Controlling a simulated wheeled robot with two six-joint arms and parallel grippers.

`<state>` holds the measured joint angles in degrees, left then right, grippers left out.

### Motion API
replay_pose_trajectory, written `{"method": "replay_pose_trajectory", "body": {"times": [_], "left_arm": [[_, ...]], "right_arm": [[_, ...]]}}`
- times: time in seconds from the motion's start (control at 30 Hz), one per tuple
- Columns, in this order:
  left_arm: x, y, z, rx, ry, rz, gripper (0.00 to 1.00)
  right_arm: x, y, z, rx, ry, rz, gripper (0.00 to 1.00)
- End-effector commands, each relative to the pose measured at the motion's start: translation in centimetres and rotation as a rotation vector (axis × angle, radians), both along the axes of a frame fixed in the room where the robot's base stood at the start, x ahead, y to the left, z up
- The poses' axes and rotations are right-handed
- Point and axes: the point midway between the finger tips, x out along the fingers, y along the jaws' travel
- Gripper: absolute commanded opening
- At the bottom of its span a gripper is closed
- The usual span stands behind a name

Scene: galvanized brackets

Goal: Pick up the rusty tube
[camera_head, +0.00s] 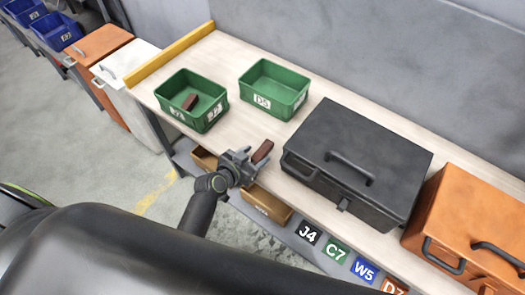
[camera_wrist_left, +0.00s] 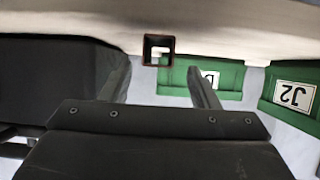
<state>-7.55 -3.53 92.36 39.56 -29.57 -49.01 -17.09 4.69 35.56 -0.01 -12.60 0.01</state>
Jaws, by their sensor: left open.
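A rusty brown square tube (camera_head: 263,151) lies on the pale bench top near its front edge. In the left wrist view its hollow square end (camera_wrist_left: 147,50) faces the camera, between the lines of the two fingers and beyond their tips. My left gripper (camera_head: 248,163) is open and empty, just in front of the tube at the bench edge; whether it touches the tube I cannot tell. A second rusty brown piece (camera_head: 190,102) lies inside the left green bin (camera_head: 207,122).
Another green bin (camera_head: 272,99) looks empty. A black toolbox (camera_head: 330,130) stands close right of the tube, with an orange case (camera_head: 478,215) beyond it. Brown bins (camera_head: 266,206) sit below the bench edge. Bare bench lies between the green bins and the toolbox.

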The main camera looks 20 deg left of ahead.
Motion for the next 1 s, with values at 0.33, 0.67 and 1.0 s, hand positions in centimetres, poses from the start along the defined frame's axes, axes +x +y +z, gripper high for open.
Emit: {"method": "replay_pose_trajectory", "body": {"times": [0.33, 0.67, 1.0], "left_arm": [[3.3, -1.3, -1.4, -0.002, 0.001, -0.001, 0.55], [4.1, -1.6, -1.9, -0.001, 0.0, 0.0, 0.55], [4.0, -1.6, -1.9, -0.001, 0.0, 0.0, 0.24]], "right_arm": [[-0.2, 0.0, 1.0, 0.0, 0.003, 0.0, 0.36], [-0.2, 0.0, 1.0, 0.0, 0.003, 0.0, 0.36], [-0.2, 0.1, 1.0, 0.001, 0.003, -0.001, 0.36]]}}
